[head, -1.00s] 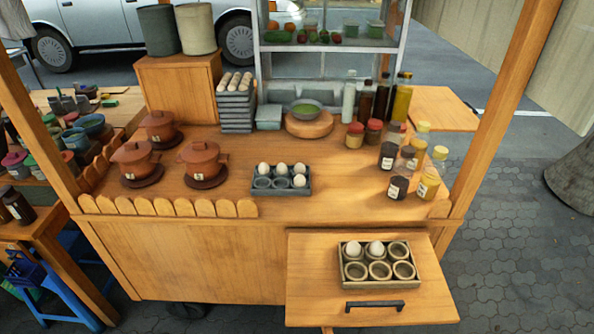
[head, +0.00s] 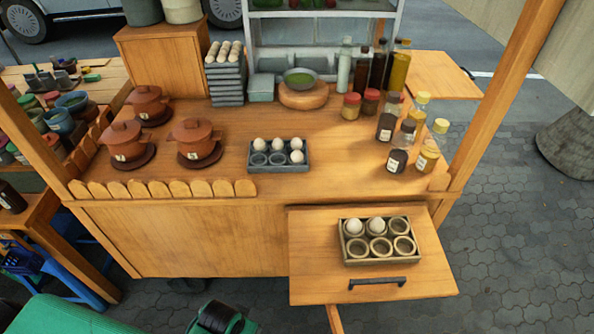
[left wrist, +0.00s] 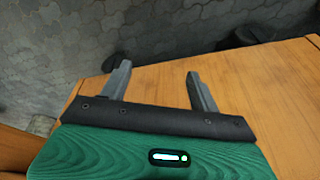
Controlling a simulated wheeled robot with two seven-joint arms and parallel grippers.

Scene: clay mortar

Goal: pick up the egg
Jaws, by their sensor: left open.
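In the head view, several white eggs (head: 278,144) sit in a dark grey tray (head: 279,169) on the cart top, with some of its cups empty. Two more eggs (head: 376,225) stand in the back row of a light tray (head: 381,258) on the lower pull-out shelf; its other cups are empty. In the left wrist view my left gripper (left wrist: 157,85) is open and empty, its two grey fingers apart above a wooden surface. No egg shows in that view. My right gripper is not in view.
Brown clay pots (head: 194,140) stand at the left of the cart top. Bottles and jars (head: 397,160) crowd its right side. A stack of grey trays (head: 227,85) with eggs stands at the back. The pull-out shelf (head: 312,262) is bare left of its tray.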

